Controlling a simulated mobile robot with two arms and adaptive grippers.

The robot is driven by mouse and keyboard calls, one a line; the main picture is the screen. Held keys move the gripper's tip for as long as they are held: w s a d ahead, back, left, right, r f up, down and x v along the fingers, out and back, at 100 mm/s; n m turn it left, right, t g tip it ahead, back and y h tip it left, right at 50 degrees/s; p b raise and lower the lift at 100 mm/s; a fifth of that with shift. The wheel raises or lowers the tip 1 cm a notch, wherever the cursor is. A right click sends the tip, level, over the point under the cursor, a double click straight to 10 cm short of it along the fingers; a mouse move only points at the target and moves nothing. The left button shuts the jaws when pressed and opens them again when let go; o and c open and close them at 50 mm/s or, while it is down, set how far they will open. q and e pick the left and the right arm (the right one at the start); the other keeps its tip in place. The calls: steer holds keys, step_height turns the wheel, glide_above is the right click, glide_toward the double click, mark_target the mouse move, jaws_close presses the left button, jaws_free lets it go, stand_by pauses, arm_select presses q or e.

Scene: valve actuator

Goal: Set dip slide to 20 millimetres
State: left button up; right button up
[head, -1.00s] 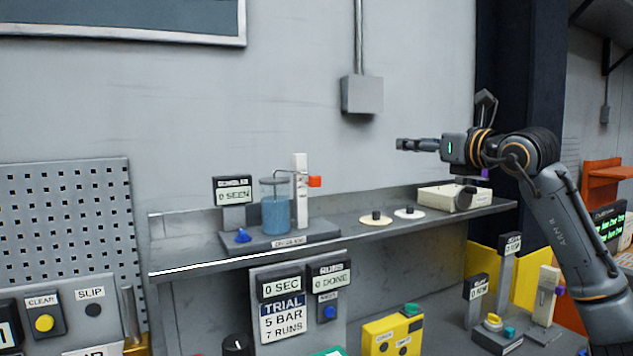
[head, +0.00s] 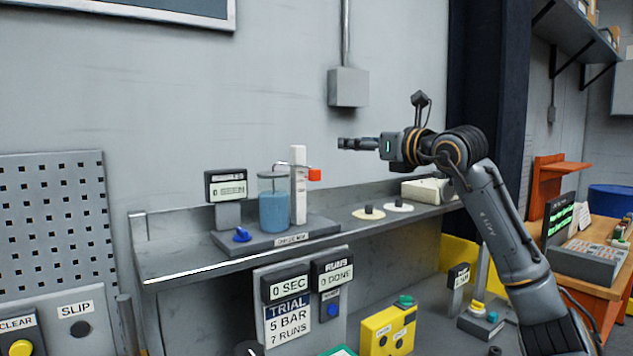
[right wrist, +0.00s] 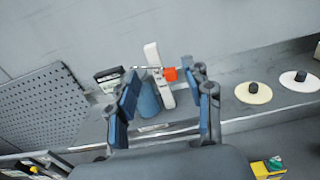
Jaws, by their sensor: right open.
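The dip slide is a white upright post (head: 298,185) with an orange-red knob (head: 314,174) on its right side, beside a glass beaker of blue liquid (head: 273,205) on a grey base. A thin rod runs from the post over the beaker. My right gripper (head: 342,143) is in the air up and right of the knob, apart from it. In the right wrist view the orange knob (right wrist: 170,74) shows between my open, empty fingers (right wrist: 165,100), farther off. The slide's scale is too small to read. My left gripper is not in view.
A small display (head: 228,187) and a blue knob (head: 242,235) stand left of the beaker. Two pale discs with black knobs (head: 369,212) and a cream box (head: 425,190) lie along the shelf (head: 180,262). A grey wall box (head: 348,88) hangs above.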

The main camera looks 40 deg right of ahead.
step_height(320, 180, down, 2)
steer(key=b, duration=0.2)
arm_select(q)
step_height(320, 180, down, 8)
steer(key=b, duration=0.5)
arm_select(e)
glide_toward(318, 174)
steer(key=w+p, duration=0.4)
steer(key=w, duration=0.1)
steer(key=w+p, duration=0.2)
steer(key=w, duration=0.1)
steer(key=shift+d+r, duration=0.15)
steer(key=shift+d, duration=0.15)
arm_select(q)
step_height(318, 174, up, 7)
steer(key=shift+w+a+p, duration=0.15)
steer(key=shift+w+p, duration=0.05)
steer(key=shift+p, duration=0.1)
arm_select(e)
steer(key=shift+w+f, duration=0.2)
steer(key=shift+w, duration=0.25)
jaws_close()
steer(key=shift+r, duration=0.15)
